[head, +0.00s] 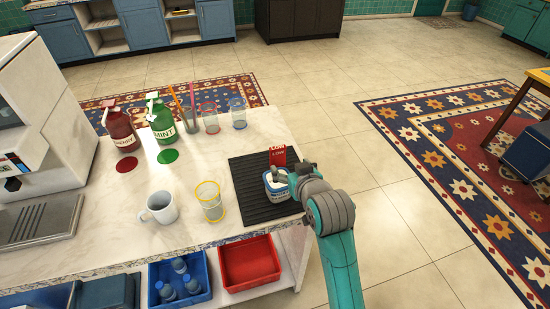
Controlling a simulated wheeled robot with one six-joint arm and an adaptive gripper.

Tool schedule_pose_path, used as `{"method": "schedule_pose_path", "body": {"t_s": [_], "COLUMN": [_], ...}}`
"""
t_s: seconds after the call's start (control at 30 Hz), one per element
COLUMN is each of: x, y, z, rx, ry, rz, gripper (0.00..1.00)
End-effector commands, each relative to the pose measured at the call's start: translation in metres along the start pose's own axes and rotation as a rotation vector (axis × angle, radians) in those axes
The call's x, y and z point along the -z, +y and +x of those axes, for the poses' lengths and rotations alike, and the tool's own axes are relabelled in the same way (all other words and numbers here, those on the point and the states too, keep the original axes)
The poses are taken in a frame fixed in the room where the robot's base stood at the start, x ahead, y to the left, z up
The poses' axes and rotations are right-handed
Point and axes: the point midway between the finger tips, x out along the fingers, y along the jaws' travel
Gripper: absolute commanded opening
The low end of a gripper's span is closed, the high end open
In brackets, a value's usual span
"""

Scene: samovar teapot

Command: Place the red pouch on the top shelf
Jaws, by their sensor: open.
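No red pouch can be made out for certain. A small upright red piece marked LOW (278,155) stands at the back of a black ribbed mat (246,187) on the counter's right end. A white tub with a blue label (277,192) is on the mat in front of it. My gripper (272,178) is at the tub's top, its jaws open; my wrist hides the tub's right side. I cannot tell whether the fingers touch the tub. No shelf marked as the top one shows; open shelves (104,25) are in the far cabinets.
Below are a blue bin (180,297) with bottles and a red bin (249,263).

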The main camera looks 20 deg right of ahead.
Motion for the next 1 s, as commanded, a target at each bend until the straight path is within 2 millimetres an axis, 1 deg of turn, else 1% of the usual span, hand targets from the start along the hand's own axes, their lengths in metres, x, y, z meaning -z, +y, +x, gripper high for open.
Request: {"method": "schedule_pose_path", "body": {"t_s": [0.03,0.1,0.2,0.27,0.4,0.5,0.77,1.0], "x": [-0.002,-0.001,0.0,0.001,0.002,0.002,0.003,0.003], "y": [0.0,0.0,0.0,0.0,0.0,0.0,-0.002,-0.006], "z": [-0.008,-0.014,-0.013,-0.006,0.016,0.028,0.046,0.079], "rx": [0.0,-0.001,-0.001,-0.001,-0.001,-0.001,-0.001,-0.002], "ry": [0.017,0.037,0.047,0.049,0.048,0.048,0.047,0.047], "rz": [0.0,0.0,0.0,0.0,0.0,0.0,0.0,0.0], "gripper": [0.81,0.81,0.81,0.81,0.81,0.81,0.81,0.81]}}
